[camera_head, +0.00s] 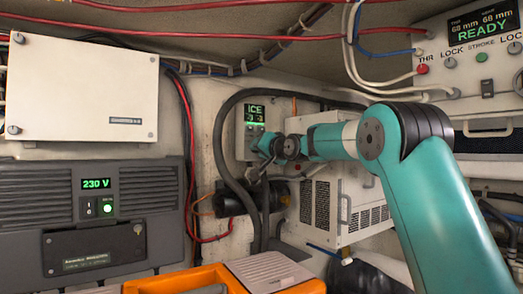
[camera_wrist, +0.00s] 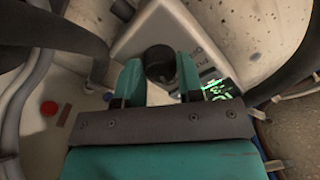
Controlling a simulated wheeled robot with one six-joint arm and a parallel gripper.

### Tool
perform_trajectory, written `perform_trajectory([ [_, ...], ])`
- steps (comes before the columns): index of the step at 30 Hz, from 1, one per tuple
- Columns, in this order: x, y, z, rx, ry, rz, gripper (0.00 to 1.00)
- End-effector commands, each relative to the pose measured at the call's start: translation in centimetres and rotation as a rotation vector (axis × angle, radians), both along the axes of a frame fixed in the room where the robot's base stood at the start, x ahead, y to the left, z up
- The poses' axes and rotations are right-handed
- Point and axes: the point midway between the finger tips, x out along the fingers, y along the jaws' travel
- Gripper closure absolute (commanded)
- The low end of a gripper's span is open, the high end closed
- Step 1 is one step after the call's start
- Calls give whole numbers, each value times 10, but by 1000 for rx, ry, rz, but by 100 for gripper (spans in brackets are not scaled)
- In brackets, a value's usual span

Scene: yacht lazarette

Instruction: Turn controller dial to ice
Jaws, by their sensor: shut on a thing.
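The controller (camera_head: 241,143) is a small pale box on the back wall in the head view, and its green display (camera_head: 255,109) reads ICE. In the wrist view the controller housing (camera_wrist: 205,30) is tilted, and its green display (camera_wrist: 217,90) is partly covered by my gripper and too skewed to read. The dark round dial (camera_wrist: 159,60) sits between the two teal fingers of my gripper (camera_wrist: 160,76), which is shut on it. In the head view my gripper (camera_head: 262,148) is at the lower part of the controller and hides the dial.
A thick dark hose (camera_head: 218,140) loops close beside the controller. A white vented unit (camera_head: 330,200) stands below my wrist on the right. A grey inverter (camera_head: 95,220) and an orange case (camera_head: 185,280) are at lower left. A red button (camera_wrist: 49,108) shows in the wrist view.

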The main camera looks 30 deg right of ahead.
Motion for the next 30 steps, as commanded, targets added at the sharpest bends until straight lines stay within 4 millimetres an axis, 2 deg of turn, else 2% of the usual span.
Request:
perform_trajectory([
  [10,0,-1,1,1,-3,-2,90],
  [11,0,-1,1,1,-3,-2,64],
  [14,0,-1,1,1,-2,-2,41],
  [24,-3,0,0,1,-1,-1,40],
  [26,-8,-1,-2,1,-1,-2,40],
  [30,-32,-2,-4,0,-3,-2,40],
])
